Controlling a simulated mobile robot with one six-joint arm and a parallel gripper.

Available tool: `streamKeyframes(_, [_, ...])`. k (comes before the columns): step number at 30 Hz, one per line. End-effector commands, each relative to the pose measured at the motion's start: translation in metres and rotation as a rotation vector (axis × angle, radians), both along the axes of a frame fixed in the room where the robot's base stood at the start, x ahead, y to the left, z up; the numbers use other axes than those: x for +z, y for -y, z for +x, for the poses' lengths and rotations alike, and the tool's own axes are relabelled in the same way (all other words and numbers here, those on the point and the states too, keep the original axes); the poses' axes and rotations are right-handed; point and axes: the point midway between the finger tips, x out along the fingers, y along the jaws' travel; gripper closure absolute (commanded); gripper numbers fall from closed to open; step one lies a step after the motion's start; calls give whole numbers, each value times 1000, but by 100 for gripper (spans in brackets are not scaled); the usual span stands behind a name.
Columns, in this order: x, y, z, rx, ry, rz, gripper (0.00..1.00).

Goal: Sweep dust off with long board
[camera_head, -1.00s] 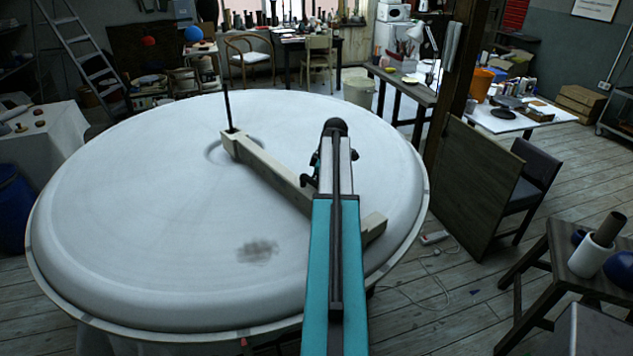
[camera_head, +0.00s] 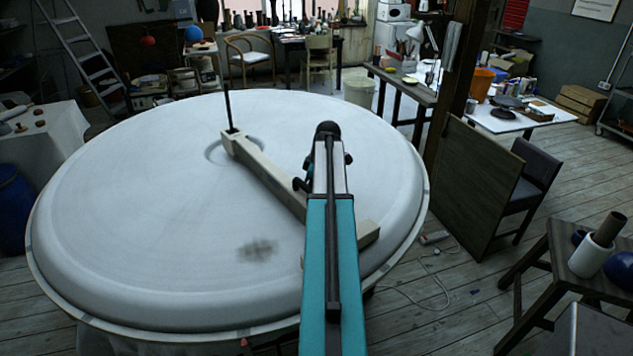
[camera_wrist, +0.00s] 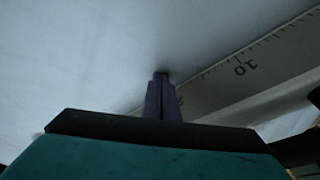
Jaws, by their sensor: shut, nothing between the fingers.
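The long pale board (camera_head: 262,168) lies across the round white plaster disc (camera_head: 130,190), from the black upright rod (camera_head: 228,108) near the centre to the right rim. In the wrist view the board (camera_wrist: 240,85) shows ruler marks and the number 10. A grey dust patch (camera_head: 257,250) lies on the disc, left of my arm and below the board. My gripper (camera_wrist: 161,76) is shut and empty, its tips close to the board's marked edge. I cannot tell whether they touch it. In the head view my arm hides the fingers and part of the board.
A wooden post (camera_head: 455,80), a leaning panel (camera_head: 470,190) and a chair (camera_head: 528,180) stand right of the disc. A stool (camera_head: 565,270) stands at lower right. A white cable (camera_head: 420,290) lies on the floor. A ladder (camera_head: 82,50) stands at back left.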

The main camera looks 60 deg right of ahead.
Motion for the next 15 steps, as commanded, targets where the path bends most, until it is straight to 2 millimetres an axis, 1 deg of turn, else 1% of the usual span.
streamKeyframes(5, [0,-3,1,1,0,2,100])
streamKeyframes(15, [-1,-18,4,2,0,2,100])
